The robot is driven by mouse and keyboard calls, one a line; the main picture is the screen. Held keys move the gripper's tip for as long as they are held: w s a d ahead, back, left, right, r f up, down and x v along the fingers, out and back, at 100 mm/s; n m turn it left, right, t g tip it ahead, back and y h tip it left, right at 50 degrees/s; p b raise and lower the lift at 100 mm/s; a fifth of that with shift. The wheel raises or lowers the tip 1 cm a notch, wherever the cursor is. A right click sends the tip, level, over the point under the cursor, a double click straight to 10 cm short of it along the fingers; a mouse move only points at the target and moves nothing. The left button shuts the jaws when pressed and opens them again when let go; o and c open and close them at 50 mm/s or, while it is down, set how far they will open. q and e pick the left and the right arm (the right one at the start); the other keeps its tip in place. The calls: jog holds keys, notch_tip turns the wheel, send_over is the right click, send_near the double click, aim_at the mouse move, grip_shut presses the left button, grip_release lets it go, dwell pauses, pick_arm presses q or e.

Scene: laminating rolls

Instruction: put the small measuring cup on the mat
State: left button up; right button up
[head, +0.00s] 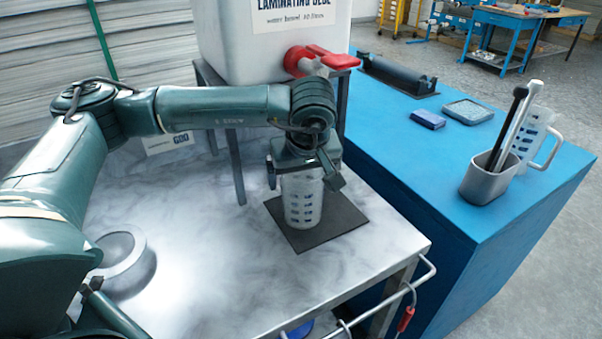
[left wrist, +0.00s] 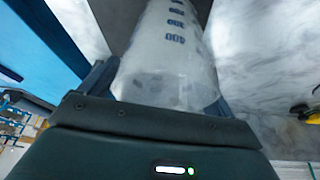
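The small measuring cup (head: 303,204), translucent white with blue marks, stands upright on the dark square mat (head: 345,217) at the table's right side. My left gripper (head: 306,178) points down over the cup, its fingers on either side of the cup's upper part. In the head view the fingers look spread, with a little room beside the cup. In the left wrist view the cup (left wrist: 165,60) fills the space between the fingers, and the mat (left wrist: 118,22) shows beside it. The cup's rim is hidden by the gripper. My right gripper is not in view.
A white glue container (head: 270,50) with a red tap (head: 312,60) stands on a stand behind the mat. A blue cabinet (head: 400,130) at right bears a metal pot (head: 488,180) with tools and a larger jug (head: 540,135). A round ring-shaped item (head: 135,262) lies at left.

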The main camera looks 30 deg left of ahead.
pick_arm(q)
jog(key=shift+o, duration=0.6)
jog(key=shift+r, duration=0.1)
jog(key=s+d+r+b, duration=0.1)
jog(key=s+d, duration=0.7)
jog(key=s, duration=0.1)
jog(key=shift+d+b, duration=0.25)
jog(key=shift+b, duration=0.15)
jog(key=shift+r, duration=0.1)
